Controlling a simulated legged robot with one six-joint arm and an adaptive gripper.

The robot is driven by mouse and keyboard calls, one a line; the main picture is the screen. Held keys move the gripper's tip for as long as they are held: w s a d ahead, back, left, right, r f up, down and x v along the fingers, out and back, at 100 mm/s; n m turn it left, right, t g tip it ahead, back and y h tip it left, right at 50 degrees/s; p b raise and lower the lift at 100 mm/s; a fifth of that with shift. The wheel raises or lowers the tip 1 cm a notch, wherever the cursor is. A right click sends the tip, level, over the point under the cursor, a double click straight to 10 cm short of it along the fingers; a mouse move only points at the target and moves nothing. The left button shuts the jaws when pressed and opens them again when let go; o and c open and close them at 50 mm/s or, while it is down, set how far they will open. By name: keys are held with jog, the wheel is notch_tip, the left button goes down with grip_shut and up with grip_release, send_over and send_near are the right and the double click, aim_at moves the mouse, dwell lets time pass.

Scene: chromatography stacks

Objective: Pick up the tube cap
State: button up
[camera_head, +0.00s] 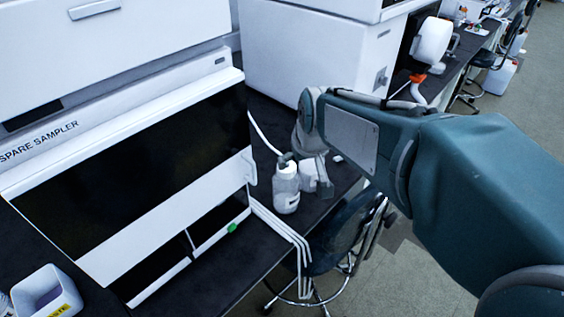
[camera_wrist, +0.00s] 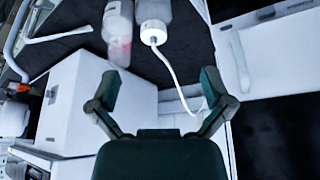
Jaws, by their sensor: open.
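A white bottle cap with a white tube running out of it (camera_wrist: 153,33) shows in the wrist view, on a clear bottle at the top. In the head view this bottle (camera_head: 286,192) stands upright on the dark bench, left of my arm's end. A small green piece (camera_head: 232,228) lies by the front of the sampler; I cannot tell whether it or the tubed cap is the tube cap. My gripper (camera_wrist: 160,92) is open and empty, its fingers apart from the bottle.
A second bottle with a reddish label (camera_wrist: 117,35) stands close beside the first. The white sampler (camera_head: 160,225) fills the left, and a white box (camera_head: 310,55) stands behind. White tubes (camera_head: 285,228) hang over the bench edge above a stool (camera_head: 350,235). A white bin (camera_head: 45,293) is at lower left.

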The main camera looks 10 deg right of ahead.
send_near(287, 167)
jog(key=x, duration=0.4)
jog(key=shift+a, duration=0.3)
jog(key=shift+d+x, duration=0.15)
jog(key=shift+x, duration=1.45)
jog(key=shift+d+x, duration=0.1)
jog(key=shift+x, duration=1.5)
jog(key=shift+r, duration=0.1)
jog(key=c, duration=1)
